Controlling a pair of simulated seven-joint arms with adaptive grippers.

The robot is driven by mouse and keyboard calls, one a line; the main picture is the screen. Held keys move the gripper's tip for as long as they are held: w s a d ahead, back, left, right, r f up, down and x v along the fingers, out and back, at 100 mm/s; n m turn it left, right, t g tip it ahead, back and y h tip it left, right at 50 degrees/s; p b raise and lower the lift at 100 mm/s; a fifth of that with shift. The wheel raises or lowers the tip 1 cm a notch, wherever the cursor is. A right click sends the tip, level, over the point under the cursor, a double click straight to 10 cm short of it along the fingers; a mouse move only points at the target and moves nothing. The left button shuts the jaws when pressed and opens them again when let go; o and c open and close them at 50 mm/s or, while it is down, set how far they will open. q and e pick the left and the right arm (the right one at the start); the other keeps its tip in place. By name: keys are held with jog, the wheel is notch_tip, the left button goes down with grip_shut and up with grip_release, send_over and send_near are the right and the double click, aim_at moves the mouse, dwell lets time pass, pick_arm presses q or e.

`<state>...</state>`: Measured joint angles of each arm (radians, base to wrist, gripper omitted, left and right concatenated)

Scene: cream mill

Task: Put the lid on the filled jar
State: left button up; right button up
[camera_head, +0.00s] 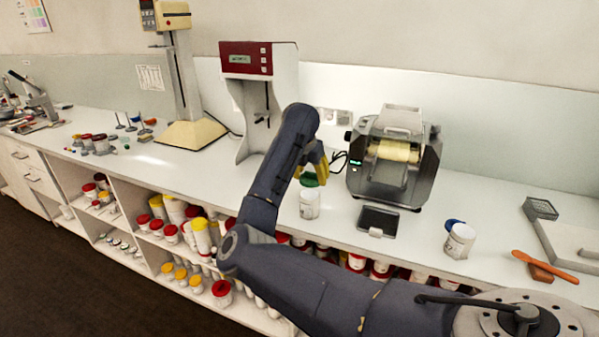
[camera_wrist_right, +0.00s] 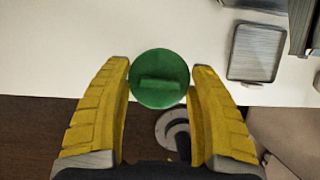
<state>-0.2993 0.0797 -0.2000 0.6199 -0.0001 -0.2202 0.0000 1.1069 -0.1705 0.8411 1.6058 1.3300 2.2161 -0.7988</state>
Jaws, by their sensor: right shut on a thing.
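My right gripper (camera_head: 314,170) has yellow fingers and is shut on a green lid (camera_head: 309,180). In the right wrist view the round green lid (camera_wrist_right: 159,80), with a raised bar across its top, sits between the two fingertips (camera_wrist_right: 160,88). A white jar (camera_head: 310,204) stands upright on the bench directly below the lid in the head view. The lid is very close over the jar's mouth; I cannot tell whether they touch. The jar's contents are hidden, and in the right wrist view the lid covers the jar. My left gripper is not in view.
A roller mill (camera_head: 394,160) stands behind and right of the jar, with a grey tray (camera_head: 378,221) before it. Farther right are another white jar (camera_head: 460,241), a blue lid (camera_head: 452,224) and an orange spatula (camera_head: 545,266). A red-and-white machine (camera_head: 258,90) stands behind left.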

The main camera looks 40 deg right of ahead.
jog(key=shift+a+f, duration=0.1)
jog(key=shift+f, duration=2.1)
jog(key=shift+f+n, duration=0.3)
jog(key=shift+f, duration=0.35)
dwell(1.5)
jog(key=o, duration=0.9)
jog(key=shift+c, duration=0.2)
jog(key=shift+o, duration=1.3)
jog(key=shift+r, duration=0.1)
